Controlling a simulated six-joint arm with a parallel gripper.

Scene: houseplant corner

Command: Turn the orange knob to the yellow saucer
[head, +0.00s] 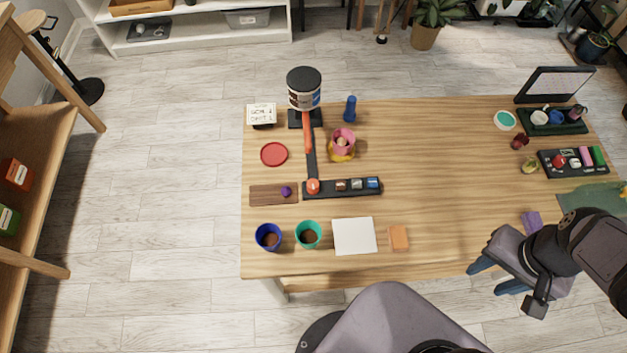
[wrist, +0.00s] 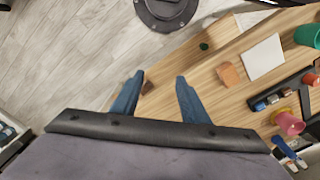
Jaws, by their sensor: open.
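The round orange knob (head: 313,186) sits at the corner of a black L-shaped rail (head: 332,190) on the table. It also shows at the right edge of the wrist view (wrist: 313,80). The yellow saucer (head: 342,157) lies behind and right of the knob, mostly covered by a pink pot (head: 343,137). The pink pot is also in the wrist view (wrist: 290,123); I cannot make out the saucer clearly there. My gripper (head: 494,276) is open and empty at the table's front right edge, far from the knob. Its blue fingers (wrist: 160,76) are spread apart.
A canister (head: 304,88) with an orange bar stands behind the rail. A wooden board (head: 268,194), blue cup (head: 268,237), teal cup (head: 308,235), white pad (head: 354,236) and orange block (head: 399,238) surround the knob's left and front. The table's middle right is clear.

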